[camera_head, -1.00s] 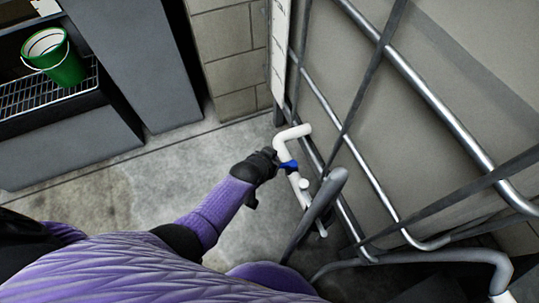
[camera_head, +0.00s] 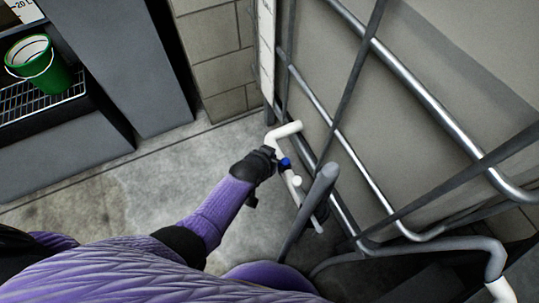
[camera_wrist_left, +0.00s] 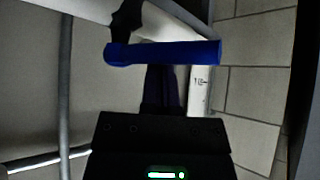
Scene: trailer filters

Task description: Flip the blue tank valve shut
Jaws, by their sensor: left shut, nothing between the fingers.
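The blue valve handle (camera_head: 285,163) sits on a white pipe (camera_head: 285,130) beside the caged tank, partly hidden by my left gripper in the head view. My left gripper (camera_head: 273,157) is shut and empty, right at the handle. In the left wrist view the blue handle (camera_wrist_left: 165,52) lies crosswise just beyond the dark fingers (camera_wrist_left: 162,90). I cannot tell whether the fingers touch it. My right gripper is not in view.
The tank's metal bars (camera_head: 420,95) rise close on the right. A thick grey tube (camera_head: 312,205) stands near my left gripper. A green bucket (camera_head: 38,66) sits on a rack at the upper left. The concrete floor (camera_head: 130,185) is clear.

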